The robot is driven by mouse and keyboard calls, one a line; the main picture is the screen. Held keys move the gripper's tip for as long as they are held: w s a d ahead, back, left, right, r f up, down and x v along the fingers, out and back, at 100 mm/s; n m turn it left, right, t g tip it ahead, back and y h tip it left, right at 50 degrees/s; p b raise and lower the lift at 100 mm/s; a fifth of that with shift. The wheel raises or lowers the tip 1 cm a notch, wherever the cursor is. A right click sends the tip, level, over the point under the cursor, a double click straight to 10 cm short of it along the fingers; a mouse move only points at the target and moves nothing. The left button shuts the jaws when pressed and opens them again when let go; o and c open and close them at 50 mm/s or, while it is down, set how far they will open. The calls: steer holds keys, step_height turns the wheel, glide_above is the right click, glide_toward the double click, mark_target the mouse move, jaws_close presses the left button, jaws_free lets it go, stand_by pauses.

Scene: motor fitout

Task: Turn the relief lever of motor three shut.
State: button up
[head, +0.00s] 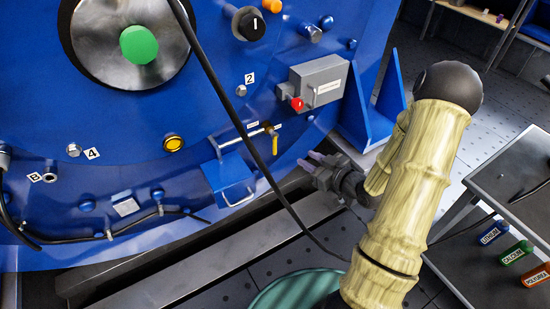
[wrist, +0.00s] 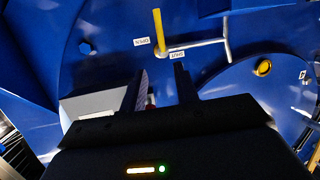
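The relief lever (head: 274,143) is a short yellow handle on a thin metal pipe on the blue motor housing. It hangs down from its pivot, across the pipe. The lever also shows in the wrist view (wrist: 158,25), which looks turned over, beside two small white labels that seem to read OPEN (wrist: 141,41) and SHUT (wrist: 177,54). It stands nearer the OPEN label's side. My gripper (head: 309,159) is to the right of and slightly below the lever, not touching it. In the wrist view its two fingers (wrist: 160,82) are apart with nothing held between them.
A grey box (head: 318,82) with a red knob (head: 297,104) sits above the lever. A black cable (head: 235,110) hangs across the housing, left of the lever.

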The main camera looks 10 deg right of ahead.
mark_target(275, 143)
steer(key=f+b, duration=0.1)
steer(key=s+f+t+y+b, duration=0.1)
steer(key=f, duration=0.1)
steer(key=d+f+t+b, duration=0.1)
steer(key=b, duration=0.1)
steer(key=shift+s+f+y, duration=0.3)
steer(key=b+x, duration=0.3)
steer(key=x, duration=0.5)
steer(key=b+x, duration=0.3)
steer(key=x, duration=0.6)
steer(key=shift+w+a+r, duration=0.15)
steer(key=shift+w+r, duration=0.05)
steer(key=shift+w, duration=0.05)
jaws_close()
